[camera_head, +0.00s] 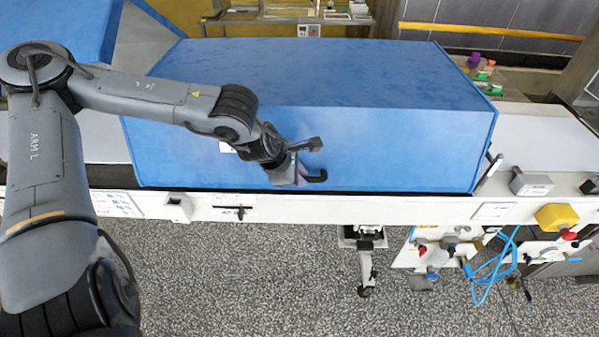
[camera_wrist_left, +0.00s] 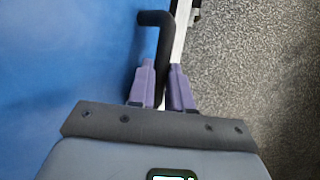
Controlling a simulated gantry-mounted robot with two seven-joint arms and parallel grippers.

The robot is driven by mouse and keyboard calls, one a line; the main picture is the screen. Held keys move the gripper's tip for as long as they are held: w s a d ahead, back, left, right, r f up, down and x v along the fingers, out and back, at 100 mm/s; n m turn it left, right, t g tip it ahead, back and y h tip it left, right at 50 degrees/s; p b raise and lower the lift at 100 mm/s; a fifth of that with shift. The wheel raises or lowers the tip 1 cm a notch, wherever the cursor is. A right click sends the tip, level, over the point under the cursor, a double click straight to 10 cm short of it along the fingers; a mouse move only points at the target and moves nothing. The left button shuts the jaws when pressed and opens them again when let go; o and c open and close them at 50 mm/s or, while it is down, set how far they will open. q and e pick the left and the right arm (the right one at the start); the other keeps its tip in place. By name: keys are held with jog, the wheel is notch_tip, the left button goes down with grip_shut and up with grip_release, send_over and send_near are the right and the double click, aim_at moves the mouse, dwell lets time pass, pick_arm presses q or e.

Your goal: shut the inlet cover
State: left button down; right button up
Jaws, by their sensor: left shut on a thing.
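The inlet cover looks to be the large blue box-shaped cover (camera_head: 400,150) in the middle of the head view. Its lower front edge lies along the white machine rail (camera_head: 350,208), with a thin dark line between them. A black bar handle (camera_head: 318,177) stands out from its front face. My left gripper (camera_head: 301,174) is at this handle, low on the front face. In the left wrist view, the purple fingers of my left gripper (camera_wrist_left: 163,72) are shut around the black handle (camera_wrist_left: 162,45), with the blue cover (camera_wrist_left: 70,70) on the left. My right gripper is out of view.
Another blue cover (camera_head: 60,28) is at the upper left. On the right are a grey box (camera_head: 532,183), a yellow block with a red knob (camera_head: 557,217) and blue hoses (camera_head: 490,270). The speckled floor (camera_head: 230,285) in front is mostly free.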

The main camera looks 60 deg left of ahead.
pick_arm(q)
jog(key=shift+s+d+f, duration=0.25)
jog(key=shift+s+f, duration=0.25)
jog(key=shift+f, duration=0.35)
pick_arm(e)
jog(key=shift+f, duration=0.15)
pick_arm(q)
jog(key=c, duration=1.5)
grip_release()
jog(key=o, duration=0.4)
jog(key=shift+s+d+f, duration=0.15)
jog(key=shift+s+d, duration=0.05)
jog(key=shift+d, duration=0.1)
jog(key=shift+o, duration=0.2)
jog(key=shift+w, duration=0.1)
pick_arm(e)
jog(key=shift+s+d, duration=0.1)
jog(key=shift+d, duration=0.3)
pick_arm(q)
jog(key=shift+a, duration=0.1)
jog(key=shift+r, duration=0.2)
jog(key=p+v, duration=0.2)
jog(key=v, duration=0.9)
jog(key=shift+w+r, duration=0.2)
jog(key=shift+w, duration=0.2)
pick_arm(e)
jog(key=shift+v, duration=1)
